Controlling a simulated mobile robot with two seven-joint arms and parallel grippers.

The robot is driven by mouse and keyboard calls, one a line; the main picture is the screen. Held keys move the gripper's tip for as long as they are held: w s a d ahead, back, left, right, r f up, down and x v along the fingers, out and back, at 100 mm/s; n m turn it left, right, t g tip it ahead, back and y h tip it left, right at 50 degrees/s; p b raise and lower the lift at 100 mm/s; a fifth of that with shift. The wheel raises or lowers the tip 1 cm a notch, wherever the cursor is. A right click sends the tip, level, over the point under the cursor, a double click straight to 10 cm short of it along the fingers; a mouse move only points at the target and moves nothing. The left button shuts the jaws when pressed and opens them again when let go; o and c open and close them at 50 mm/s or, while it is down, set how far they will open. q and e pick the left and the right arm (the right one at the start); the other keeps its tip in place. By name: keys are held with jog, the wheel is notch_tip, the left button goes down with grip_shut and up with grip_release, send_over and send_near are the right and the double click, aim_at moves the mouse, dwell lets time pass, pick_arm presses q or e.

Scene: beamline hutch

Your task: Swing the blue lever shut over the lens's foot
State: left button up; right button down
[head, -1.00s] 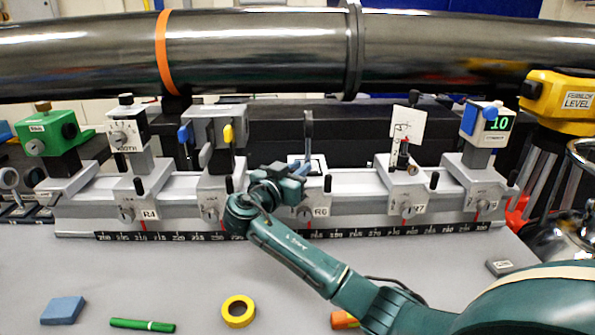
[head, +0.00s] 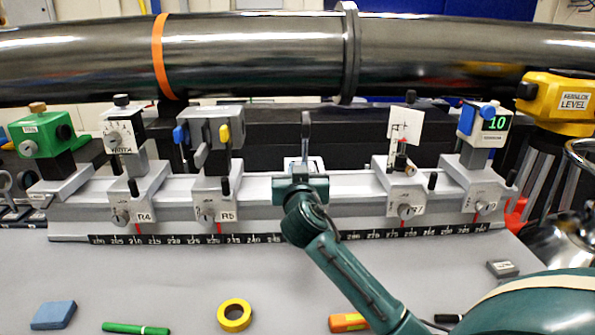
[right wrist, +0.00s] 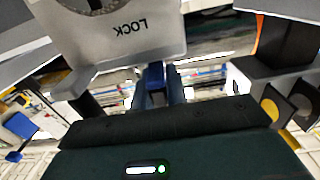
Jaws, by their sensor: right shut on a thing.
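The lens (head: 306,132) stands as a dark, thin upright shape on the middle carrier, in front of the beam pipe. A pale part at its foot (head: 292,163) shows just above my right gripper (head: 301,181), which hides most of that carrier. In the right wrist view the blue lever (right wrist: 155,73) sits between the fingertips of my right gripper (right wrist: 158,92), under the block marked LOCK (right wrist: 135,35). The gripper is shut on it. I cannot tell the lever's exact angle to the foot. My left gripper is in neither view.
Carriers R5 (head: 217,205) and R7 (head: 405,200) stand left and right on the rail, with a white card (head: 405,125) above R7. The beam pipe (head: 250,55) runs overhead. Yellow tape (head: 222,318), a green pen (head: 135,328) and a blue block (head: 54,315) lie in front.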

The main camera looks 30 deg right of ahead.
dwell(0.4)
jog(key=c, duration=1.4)
grip_release()
jog(key=b+v, duration=0.1)
jog(key=v, duration=1.2)
jog(key=shift+s, duration=0.2)
jog(key=shift+d, duration=0.1)
